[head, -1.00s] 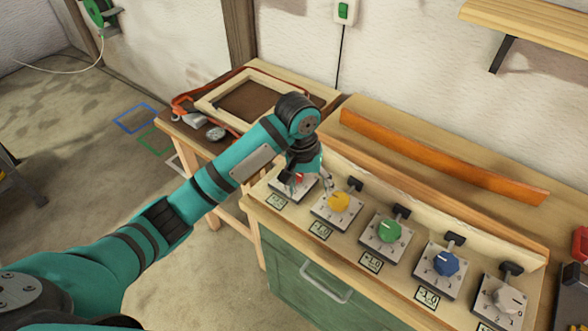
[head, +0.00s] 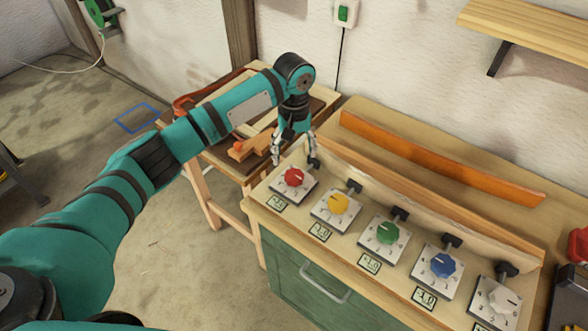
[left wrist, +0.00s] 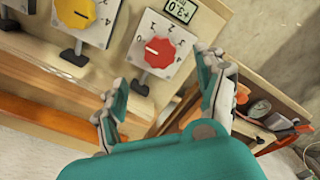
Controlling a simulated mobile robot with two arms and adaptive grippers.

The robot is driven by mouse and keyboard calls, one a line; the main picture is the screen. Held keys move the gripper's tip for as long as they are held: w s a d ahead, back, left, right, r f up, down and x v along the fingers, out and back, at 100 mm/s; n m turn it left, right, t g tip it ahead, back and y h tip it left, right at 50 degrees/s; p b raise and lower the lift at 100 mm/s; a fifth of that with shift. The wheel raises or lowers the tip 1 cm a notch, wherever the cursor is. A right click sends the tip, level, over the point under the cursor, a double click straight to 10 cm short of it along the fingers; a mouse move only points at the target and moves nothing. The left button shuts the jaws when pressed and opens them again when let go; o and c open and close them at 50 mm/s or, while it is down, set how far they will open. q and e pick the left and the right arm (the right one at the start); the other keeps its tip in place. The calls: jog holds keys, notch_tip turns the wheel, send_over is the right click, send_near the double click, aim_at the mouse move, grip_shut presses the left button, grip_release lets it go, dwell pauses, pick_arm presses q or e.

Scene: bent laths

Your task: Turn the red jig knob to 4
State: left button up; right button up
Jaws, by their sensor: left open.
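The red knob (head: 293,177) sits on a pale square plate at the left end of the row of jig knobs. It also shows in the left wrist view (left wrist: 168,52), where its white mark points to the picture's left. My right gripper is not in view.
Yellow (head: 338,204), green (head: 387,232), blue (head: 443,265) and white (head: 503,299) knobs continue the row to the right. A side table with an orange hand plane (head: 250,148) stands at the left.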

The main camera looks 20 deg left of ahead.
aim_at(294, 175)
pick_arm(q)
notch_tip(294, 175, down, 8)
jog(key=shift+f+p, duration=0.2)
jog(key=shift+p, duration=0.35)
jog(key=c, duration=1.2)
